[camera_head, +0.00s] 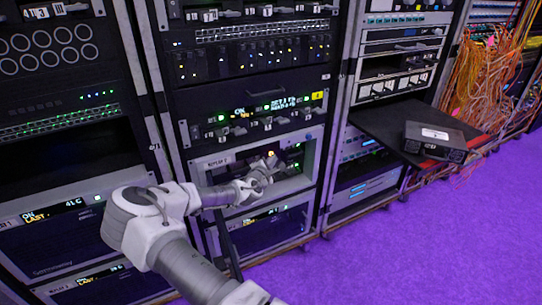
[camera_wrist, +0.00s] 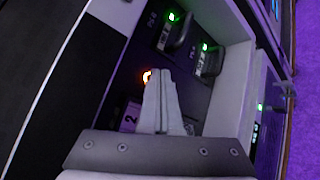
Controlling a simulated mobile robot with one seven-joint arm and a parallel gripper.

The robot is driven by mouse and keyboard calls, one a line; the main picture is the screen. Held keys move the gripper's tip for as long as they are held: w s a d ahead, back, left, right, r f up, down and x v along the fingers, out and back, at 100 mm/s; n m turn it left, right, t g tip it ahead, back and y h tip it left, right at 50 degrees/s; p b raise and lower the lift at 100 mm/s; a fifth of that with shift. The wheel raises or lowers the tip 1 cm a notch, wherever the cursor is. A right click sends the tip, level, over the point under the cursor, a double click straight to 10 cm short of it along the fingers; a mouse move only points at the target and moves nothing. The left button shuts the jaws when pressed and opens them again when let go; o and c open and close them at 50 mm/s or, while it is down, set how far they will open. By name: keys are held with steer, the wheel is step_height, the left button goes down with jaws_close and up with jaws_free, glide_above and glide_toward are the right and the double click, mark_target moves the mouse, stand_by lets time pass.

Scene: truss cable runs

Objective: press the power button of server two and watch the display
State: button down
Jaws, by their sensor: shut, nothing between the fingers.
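A grey-framed unit with a label ending in 2 (camera_head: 219,162) sits low in the middle rack. My gripper (camera_head: 270,160) reaches into its recessed front. In the wrist view my gripper (camera_wrist: 163,72) is shut, its fingertips beside an orange-lit round button (camera_wrist: 147,76). The fingers cover part of the button, and I cannot tell whether they touch it. A pale tag with a 2 (camera_wrist: 130,116) lies below the button. Lit text displays show on the unit above (camera_head: 277,104) in the head view. I cannot make out a display on the labelled unit itself.
Two handled modules with green lights (camera_wrist: 178,30) sit near the fingers in the wrist view, beside the pale frame wall (camera_wrist: 232,85). A shelf with a black box (camera_head: 435,140) juts out at right. Orange cables (camera_head: 490,80) hang farther right. Purple floor (camera_head: 430,240) is open.

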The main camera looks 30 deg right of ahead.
steer(key=shift+w, duration=0.4)
stand_by(0.8)
steer(key=shift+s, duration=0.8)
steer(key=shift+s, duration=0.15)
steer(key=s+p, duration=0.1)
steer(key=s, duration=0.3)
steer(key=shift+s+a+p, duration=0.15)
steer(key=shift+s+p, duration=0.2)
steer(key=shift+p, duration=0.05)
stand_by(0.6)
